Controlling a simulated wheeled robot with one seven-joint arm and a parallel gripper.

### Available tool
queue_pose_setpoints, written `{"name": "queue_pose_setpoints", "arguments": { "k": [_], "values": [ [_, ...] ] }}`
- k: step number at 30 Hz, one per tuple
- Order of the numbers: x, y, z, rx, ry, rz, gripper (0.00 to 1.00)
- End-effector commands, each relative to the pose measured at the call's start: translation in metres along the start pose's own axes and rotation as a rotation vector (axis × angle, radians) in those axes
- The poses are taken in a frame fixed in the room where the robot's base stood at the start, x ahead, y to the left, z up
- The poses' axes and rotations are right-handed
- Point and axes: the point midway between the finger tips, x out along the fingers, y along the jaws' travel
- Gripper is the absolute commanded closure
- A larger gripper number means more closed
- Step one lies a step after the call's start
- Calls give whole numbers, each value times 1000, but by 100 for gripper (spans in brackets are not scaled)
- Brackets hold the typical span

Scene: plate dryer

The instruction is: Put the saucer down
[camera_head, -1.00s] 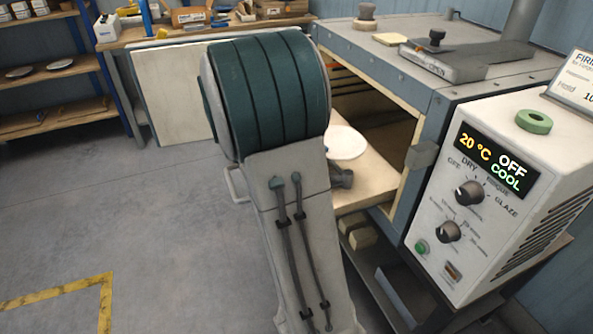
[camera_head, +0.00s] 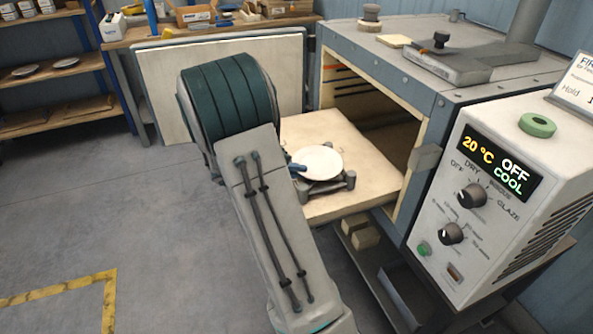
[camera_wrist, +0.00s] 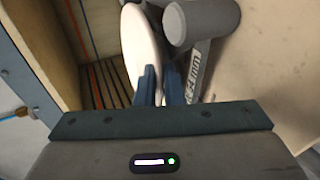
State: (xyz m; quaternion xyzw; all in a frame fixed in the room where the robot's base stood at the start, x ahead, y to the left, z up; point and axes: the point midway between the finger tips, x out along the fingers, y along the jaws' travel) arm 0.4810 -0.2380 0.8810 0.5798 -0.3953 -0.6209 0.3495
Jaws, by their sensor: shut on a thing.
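The white saucer (camera_head: 322,158) is over the front part of a cream slab that sticks out of the dryer's opening. A grey stand with short round posts (camera_head: 348,180) is just under it; I cannot tell whether they touch. My gripper (camera_head: 298,169) is at the saucer's left edge, its blue fingers mostly hidden behind my arm. In the wrist view the fingers (camera_wrist: 160,84) are shut on the rim of the saucer (camera_wrist: 141,50), which appears nearly edge-on. A grey post of the stand (camera_wrist: 200,22) is close beside it.
The cream slab (camera_head: 300,128) has bare room behind and around the stand. The dryer (camera_head: 432,120) opens to the right of the saucer, with its control box (camera_head: 500,200) nearer. The open door panel (camera_head: 222,85) stands at the back. Shelves (camera_head: 60,72) are at far left.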

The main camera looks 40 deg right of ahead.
Motion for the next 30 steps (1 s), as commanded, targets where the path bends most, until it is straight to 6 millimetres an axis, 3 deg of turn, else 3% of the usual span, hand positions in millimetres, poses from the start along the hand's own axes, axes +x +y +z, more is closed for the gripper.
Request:
{"name": "queue_pose_setpoints", "arguments": {
  "k": [2, 3, 5, 17, 30],
  "values": [
    [1, -1, 0, 0, 0, 1, 100],
    [0, -1, 0, 0, 0, 0, 84],
    [0, 0, 0, 0, 0, 0, 69],
    [-6, 0, 0, 0, 2, 0, 69],
    [-94, 0, -1, 0, 5, 0, 69]
  ]
}}
